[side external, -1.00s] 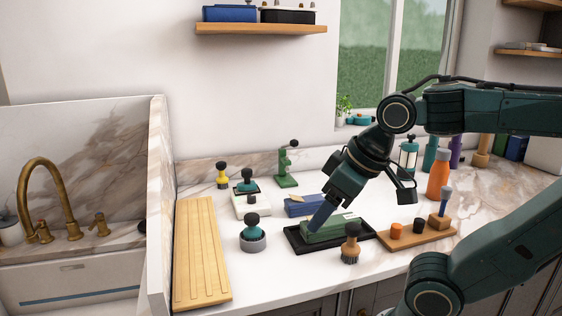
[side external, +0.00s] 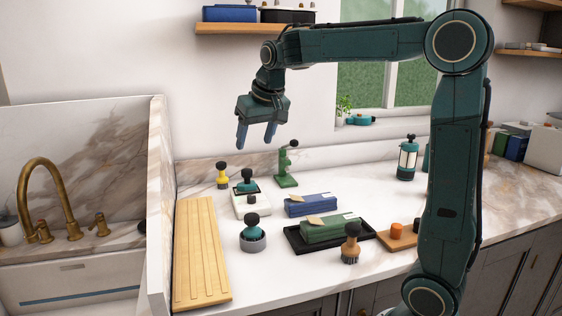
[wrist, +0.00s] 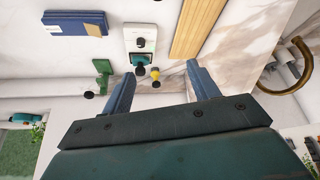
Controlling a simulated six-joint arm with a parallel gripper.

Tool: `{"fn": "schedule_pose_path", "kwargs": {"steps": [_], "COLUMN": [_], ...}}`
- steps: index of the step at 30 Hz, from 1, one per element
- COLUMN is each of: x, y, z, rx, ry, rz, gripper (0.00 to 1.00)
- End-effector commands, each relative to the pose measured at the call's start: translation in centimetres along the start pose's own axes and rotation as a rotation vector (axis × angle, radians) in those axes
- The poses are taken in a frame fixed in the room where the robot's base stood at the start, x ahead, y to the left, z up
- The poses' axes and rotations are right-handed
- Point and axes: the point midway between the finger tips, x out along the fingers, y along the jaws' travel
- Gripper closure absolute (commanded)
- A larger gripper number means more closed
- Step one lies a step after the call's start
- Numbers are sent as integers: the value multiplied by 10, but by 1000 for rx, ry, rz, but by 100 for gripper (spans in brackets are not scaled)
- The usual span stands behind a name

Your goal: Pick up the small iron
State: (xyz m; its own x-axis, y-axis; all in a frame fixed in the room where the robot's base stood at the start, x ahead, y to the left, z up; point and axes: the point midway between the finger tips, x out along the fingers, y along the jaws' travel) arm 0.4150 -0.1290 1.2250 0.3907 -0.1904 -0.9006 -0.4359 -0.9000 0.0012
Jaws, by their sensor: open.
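No object is plainly an iron. A small teal tool with a black knob (side external: 247,176) stands on a white block (side external: 252,208) near the back of the counter; it may be the small iron. A similar teal, black-knobbed tool (side external: 251,234) sits in a grey round holder in front. A yellow black-knobbed tool (side external: 222,180) stands to the back left. My gripper (side external: 256,140) is open and empty, pointing down, well above the block and touching nothing. In the wrist view, the yellow tool (wrist: 155,73) shows between my fingers, with the white block (wrist: 130,37) beyond.
A green clamp-like stand (side external: 285,178) is right of the white block. Blue (side external: 310,208) and green (side external: 330,232) boxes, a black tray (side external: 295,243) and a brush (side external: 350,255) lie further right. A slatted wooden board (side external: 200,255) and the sink wall are at left.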

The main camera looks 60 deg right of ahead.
Motion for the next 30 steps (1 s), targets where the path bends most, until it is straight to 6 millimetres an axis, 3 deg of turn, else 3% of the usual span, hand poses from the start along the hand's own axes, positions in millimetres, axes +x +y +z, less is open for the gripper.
{"fn": "schedule_pose_path", "kwargs": {"steps": [6,15,22,30], "x": [38,98,136,147], "y": [19,53,76,85], "z": [-51,-106,-129,-136], "rx": [92,212,282,306], "ry": [-12,-22,-29,-29], "rz": [44,99,130,140], "gripper": [40,40,40,40]}}
